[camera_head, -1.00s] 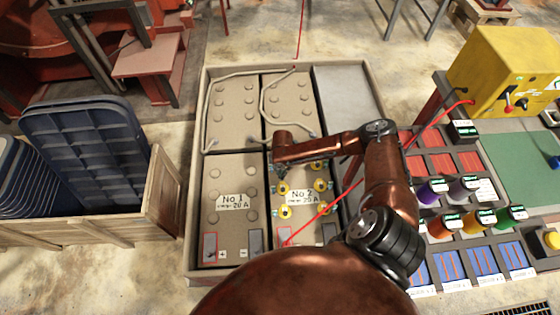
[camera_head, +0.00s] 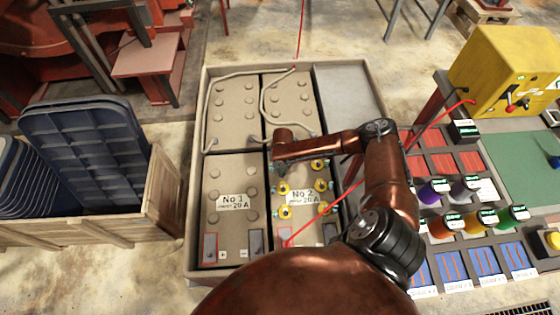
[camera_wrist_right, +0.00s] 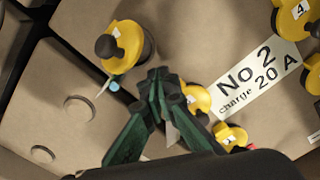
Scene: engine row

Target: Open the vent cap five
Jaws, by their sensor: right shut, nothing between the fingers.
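Battery No 2 (camera_head: 300,222) carries several yellow vent caps, such as one (camera_head: 320,185) in the right row and one (camera_head: 284,189) in the left row. In the right wrist view a yellow cap with a black knob (camera_wrist_right: 120,45) lies up and left of my right gripper (camera_wrist_right: 160,82). Its number cannot be read. A cap marked 4 (camera_wrist_right: 290,18) is at the top right. Another yellow cap (camera_wrist_right: 196,98) is partly hidden behind the fingertips. The green fingers are shut and empty, above the battery; contact cannot be judged. My left gripper is not in view.
Battery No 1 (camera_head: 232,178) stands left of No 2 in the same tray (camera_head: 192,215). A grey cable (camera_head: 265,98) and a red cable (camera_head: 315,225) cross the No 2 side. A panel with coloured knobs (camera_head: 476,220) stands at the right, a wooden crate (camera_head: 160,190) at the left.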

